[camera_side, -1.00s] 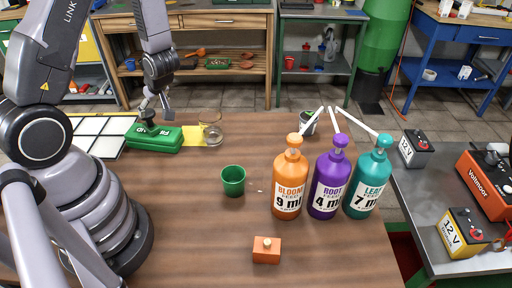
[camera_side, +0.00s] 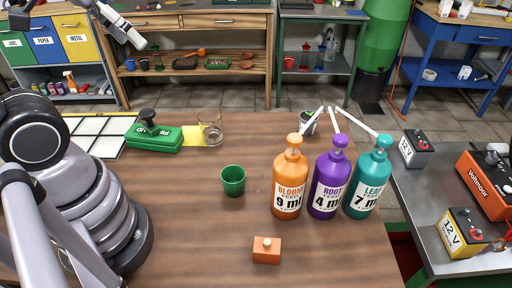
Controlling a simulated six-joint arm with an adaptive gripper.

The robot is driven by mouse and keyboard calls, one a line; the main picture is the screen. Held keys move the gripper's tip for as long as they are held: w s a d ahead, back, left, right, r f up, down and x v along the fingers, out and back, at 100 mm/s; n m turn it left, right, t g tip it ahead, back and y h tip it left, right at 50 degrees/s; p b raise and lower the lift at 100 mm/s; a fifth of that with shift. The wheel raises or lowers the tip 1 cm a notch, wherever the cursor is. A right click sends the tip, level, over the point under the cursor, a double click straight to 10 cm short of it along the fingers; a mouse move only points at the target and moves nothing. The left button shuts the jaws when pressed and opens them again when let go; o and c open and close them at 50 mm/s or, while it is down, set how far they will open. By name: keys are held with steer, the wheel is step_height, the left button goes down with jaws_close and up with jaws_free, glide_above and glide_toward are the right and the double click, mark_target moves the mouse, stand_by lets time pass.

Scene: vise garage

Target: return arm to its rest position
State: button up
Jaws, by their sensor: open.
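My gripper (camera_side: 120,26) shows at the top left edge of the side view, raised high above the table and partly cut off by the frame. It is open, and I see nothing held in it. Below it, a green box (camera_side: 165,142) with white lettering lies on the wooden table (camera_side: 200,235). A black knobbed piece (camera_side: 148,124) stands on the box, apart from my gripper.
A white panelled tray (camera_side: 85,130), a yellow sheet (camera_side: 193,136) and a clear glass (camera_side: 212,134) are near the box. A green cup (camera_side: 233,181), an orange block (camera_side: 267,250) and orange, purple and teal pump bottles (camera_side: 331,184) stand on the table.

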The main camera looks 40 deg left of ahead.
steer(key=s, duration=0.1)
steer(key=s+a, duration=0.1)
steer(key=s+y, duration=0.1)
steer(key=shift+a+r+m, duration=0.15)
steer(key=shift+r+m, duration=0.15)
steer(key=shift+m, duration=0.1)
